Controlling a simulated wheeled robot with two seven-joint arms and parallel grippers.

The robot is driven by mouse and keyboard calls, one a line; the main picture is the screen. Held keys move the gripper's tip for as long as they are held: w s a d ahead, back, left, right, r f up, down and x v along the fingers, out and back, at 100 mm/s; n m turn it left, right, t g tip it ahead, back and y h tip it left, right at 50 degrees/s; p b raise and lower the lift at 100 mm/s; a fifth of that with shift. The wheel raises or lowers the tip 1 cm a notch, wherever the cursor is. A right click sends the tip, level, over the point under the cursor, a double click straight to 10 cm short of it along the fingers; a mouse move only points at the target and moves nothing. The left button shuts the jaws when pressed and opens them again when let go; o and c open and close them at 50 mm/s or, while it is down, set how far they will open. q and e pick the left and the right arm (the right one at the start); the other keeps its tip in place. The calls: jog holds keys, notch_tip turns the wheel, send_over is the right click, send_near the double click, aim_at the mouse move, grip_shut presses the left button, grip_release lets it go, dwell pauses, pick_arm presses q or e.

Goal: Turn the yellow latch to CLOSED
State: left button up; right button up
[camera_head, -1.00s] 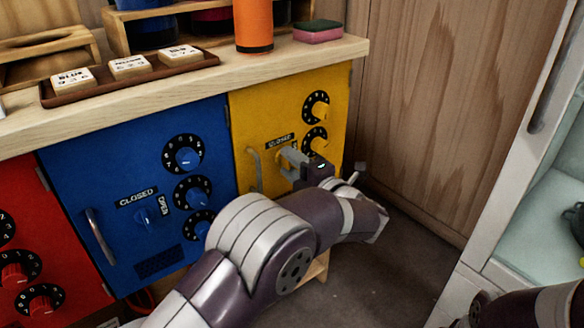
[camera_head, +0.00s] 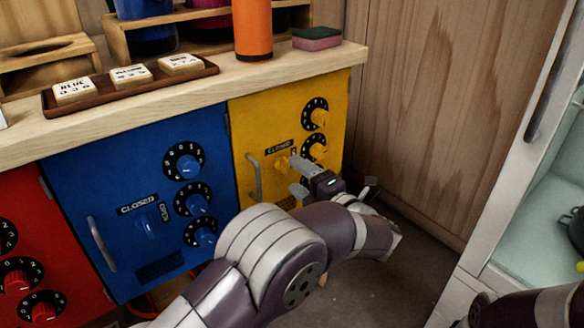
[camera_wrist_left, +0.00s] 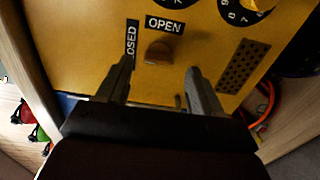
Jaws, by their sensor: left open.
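In the left wrist view the latch (camera_wrist_left: 158,51) sits below the OPEN label (camera_wrist_left: 165,26) and right of the partly hidden CLOSED label (camera_wrist_left: 131,42). My left gripper (camera_head: 296,178) is open in front of the door, with its fingers apart. In the wrist view its fingertips (camera_wrist_left: 158,68) stand either side of the latch, with visible gaps and nothing held. The latch's exact turn is hard to tell. My right gripper is not in view.
The yellow door has a grey handle (camera_head: 254,178) left of the latch and number dials (camera_head: 315,113) to its right. Blue (camera_head: 70,175) and red cabinet doors stand at the left. An orange bottle (camera_head: 253,30) and a sponge (camera_head: 317,38) are on the worktop above.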

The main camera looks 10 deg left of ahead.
pick_arm(q)
jog(key=p+v, duration=0.2)
jog(key=v, duration=0.7)
jog(key=shift+s+d+p, duration=0.2)
jog(key=shift+p, duration=0.15)
